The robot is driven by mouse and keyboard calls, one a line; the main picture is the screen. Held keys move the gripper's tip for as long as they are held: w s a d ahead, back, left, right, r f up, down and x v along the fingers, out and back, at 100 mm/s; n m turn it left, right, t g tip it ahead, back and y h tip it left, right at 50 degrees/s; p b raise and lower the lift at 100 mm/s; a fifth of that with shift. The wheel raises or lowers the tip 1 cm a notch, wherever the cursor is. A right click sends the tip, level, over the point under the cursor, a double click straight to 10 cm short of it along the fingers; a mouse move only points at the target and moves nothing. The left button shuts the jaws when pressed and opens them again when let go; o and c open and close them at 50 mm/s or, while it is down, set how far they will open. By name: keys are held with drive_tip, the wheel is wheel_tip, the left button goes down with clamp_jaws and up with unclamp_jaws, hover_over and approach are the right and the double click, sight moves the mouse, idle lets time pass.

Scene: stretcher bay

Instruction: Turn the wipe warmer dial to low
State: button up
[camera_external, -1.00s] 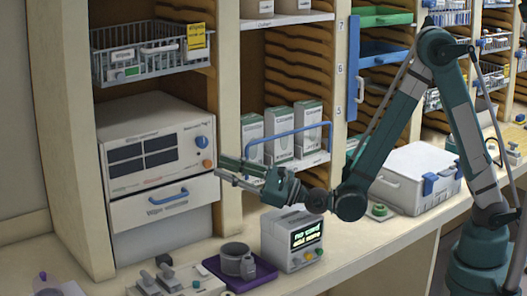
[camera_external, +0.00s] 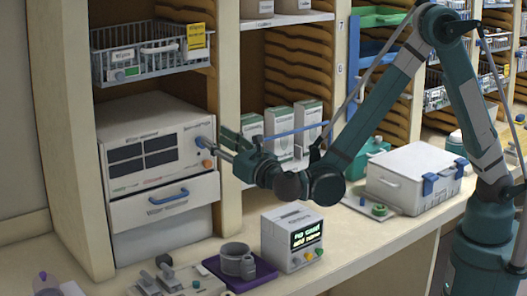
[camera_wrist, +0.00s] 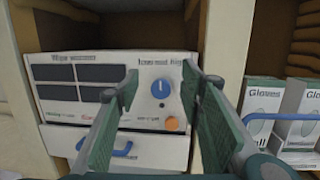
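The wipe warmer (camera_external: 155,129) is a white box on the left shelf with dark windows on its front. Its blue dial (camera_wrist: 161,89) is at the right of the front panel in the wrist view, under a small printed scale. A pale mark on the dial looks roughly upright. My gripper (camera_wrist: 159,80) is open, with one green finger to each side of the dial in that view. In the external view my gripper (camera_external: 214,143) is at the panel's right side, level with the dial. I cannot tell whether the fingers touch the dial.
An orange knob (camera_wrist: 172,123) sits just below the dial. A drawer with a blue handle (camera_external: 168,197) is under the panel. A wooden upright (camera_wrist: 224,45) and glove boxes (camera_wrist: 262,101) stand close on the right. A wire basket (camera_external: 150,62) is above.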

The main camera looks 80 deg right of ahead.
drive_tip(key=shift+s+a+f+m+g+p, duration=0.3)
drive_tip(key=shift+a+f+g, duration=0.1)
drive_tip(key=shift+f+g, duration=0.3)
drive_tip(key=shift+s+a+f+m+g+p, duration=0.2)
drive_tip(key=shift+a+f+g+p, duration=0.15)
drive_tip(key=shift+f+g, duration=0.3)
drive_tip(key=shift+r, duration=0.1)
drive_tip(key=x, duration=0.7)
drive_tip(key=shift+w+d+p, duration=0.25)
drive_tip(key=shift+w+p, duration=0.05)
drive_tip(key=shift+p, duration=0.05)
drive_tip(key=shift+c, duration=0.6)
drive_tip(key=c, duration=0.7)
